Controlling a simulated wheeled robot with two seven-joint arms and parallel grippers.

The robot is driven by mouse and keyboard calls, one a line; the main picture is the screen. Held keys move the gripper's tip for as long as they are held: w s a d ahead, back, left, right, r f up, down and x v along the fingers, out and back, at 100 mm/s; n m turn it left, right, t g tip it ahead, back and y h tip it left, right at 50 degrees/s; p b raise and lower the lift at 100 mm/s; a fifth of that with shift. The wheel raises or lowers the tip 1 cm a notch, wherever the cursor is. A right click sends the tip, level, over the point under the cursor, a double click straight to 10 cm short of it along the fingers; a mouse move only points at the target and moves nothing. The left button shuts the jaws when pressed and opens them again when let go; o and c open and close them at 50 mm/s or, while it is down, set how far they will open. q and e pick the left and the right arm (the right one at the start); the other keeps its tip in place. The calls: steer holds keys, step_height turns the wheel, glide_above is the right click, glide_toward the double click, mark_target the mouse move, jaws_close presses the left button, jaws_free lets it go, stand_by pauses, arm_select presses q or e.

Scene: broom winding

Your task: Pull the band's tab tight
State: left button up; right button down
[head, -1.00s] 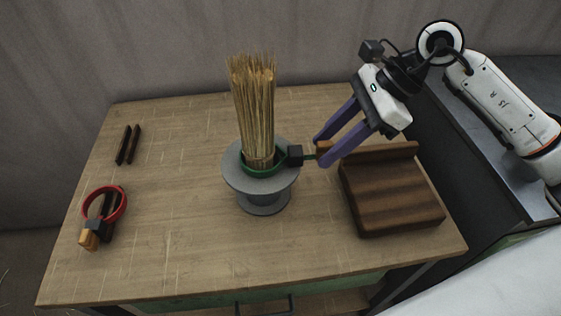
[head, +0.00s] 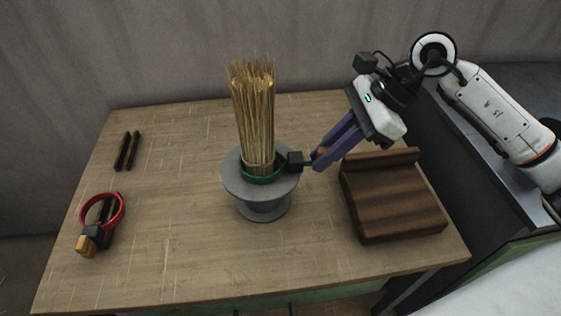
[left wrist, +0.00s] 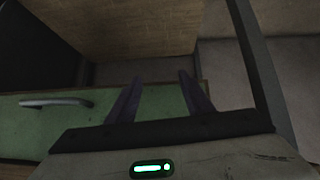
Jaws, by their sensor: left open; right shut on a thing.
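An upright bundle of tan bristles (head: 254,115) stands on a grey spool-shaped stand (head: 262,208). A green band (head: 262,179) goes around its foot, with a black buckle (head: 295,161) on the right. My right gripper (head: 315,160) is shut on the band's tab just right of the buckle. The fingers mostly hide the tab, and only a small orange-brown bit shows. My left gripper (left wrist: 161,80) is open and empty in the left wrist view, by the table's green front; it is not seen in the head view.
A dark wooden block (head: 392,200) with a raised back edge stands close below the right gripper. A red band (head: 103,209) with a black buckle and orange tab lies at the left. Two dark sticks (head: 127,151) lie behind it. The table front is clear.

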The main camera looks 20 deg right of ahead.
steer(key=shift+d, duration=0.2)
stand_by(0.5)
steer(key=shift+s+d+b, duration=0.2)
steer(key=shift+d+b, duration=0.2)
steer(key=shift+d, duration=0.15)
steer(key=shift+s+d+b, duration=0.15)
steer(key=shift+d+b, duration=0.2)
steer(key=shift+d, duration=0.15)
steer(key=c, duration=1.4)
jaws_free()
steer(key=shift+o, duration=0.2)
step_height(320, 180, up, 7)
steer(key=d+p, duration=0.2)
steer(key=p, duration=0.1)
steer(key=shift+s+d, duration=0.4)
steer(key=shift+s, duration=0.05)
